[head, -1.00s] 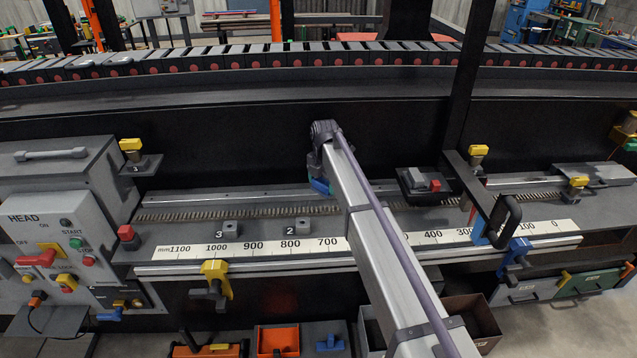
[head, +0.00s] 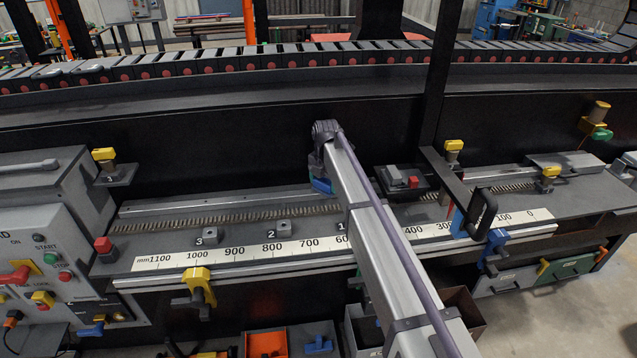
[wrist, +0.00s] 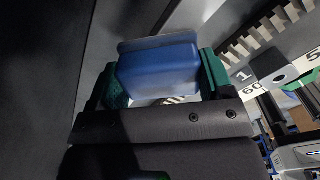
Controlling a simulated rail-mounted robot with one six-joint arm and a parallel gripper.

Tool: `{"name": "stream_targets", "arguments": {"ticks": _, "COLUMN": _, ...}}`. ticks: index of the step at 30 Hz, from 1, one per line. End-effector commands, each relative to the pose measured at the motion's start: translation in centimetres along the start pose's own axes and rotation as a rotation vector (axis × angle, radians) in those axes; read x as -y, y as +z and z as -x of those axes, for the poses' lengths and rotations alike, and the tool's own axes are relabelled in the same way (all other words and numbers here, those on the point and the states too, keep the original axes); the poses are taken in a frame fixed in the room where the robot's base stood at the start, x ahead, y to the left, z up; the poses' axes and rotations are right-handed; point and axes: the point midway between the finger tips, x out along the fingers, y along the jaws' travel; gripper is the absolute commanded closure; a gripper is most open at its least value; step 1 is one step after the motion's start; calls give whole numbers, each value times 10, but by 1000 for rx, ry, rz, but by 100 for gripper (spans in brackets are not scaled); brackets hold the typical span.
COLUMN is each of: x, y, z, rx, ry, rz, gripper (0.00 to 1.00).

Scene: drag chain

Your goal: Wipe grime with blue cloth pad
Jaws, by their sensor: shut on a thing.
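The blue cloth pad (wrist: 158,70) is a thick block with a greyish upper edge. My gripper (wrist: 160,82) is shut on it, with green fingertips on either side of the pad in the wrist view. In the head view, only a small blue patch (head: 320,186) shows at the far end of my arm, and the jaws are hidden behind the arm. The pad appears close to a grey surface in the wrist view, but I cannot tell whether it touches. I cannot make out any grime clearly.
A machine bed with a millimetre scale (head: 230,253) and a toothed rack runs across the front. Small blocks (head: 284,226) stand on it. A red-buttoned box (head: 402,180) and a black handle (head: 482,212) are right of my arm. The control panel (head: 30,265) stands left.

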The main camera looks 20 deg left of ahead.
Motion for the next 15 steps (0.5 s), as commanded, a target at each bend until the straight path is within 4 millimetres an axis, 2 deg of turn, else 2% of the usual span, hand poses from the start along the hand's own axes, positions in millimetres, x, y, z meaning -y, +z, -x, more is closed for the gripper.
{"name": "stream_targets", "arguments": {"ticks": 8, "x": 0, "y": 0, "z": 5, "rx": 0, "ry": 0, "rz": 0, "gripper": 48}}
{"name": "stream_targets", "arguments": {"ticks": 15, "x": 0, "y": 0, "z": 39, "rx": 0, "ry": 0, "rz": 0, "gripper": 48}}
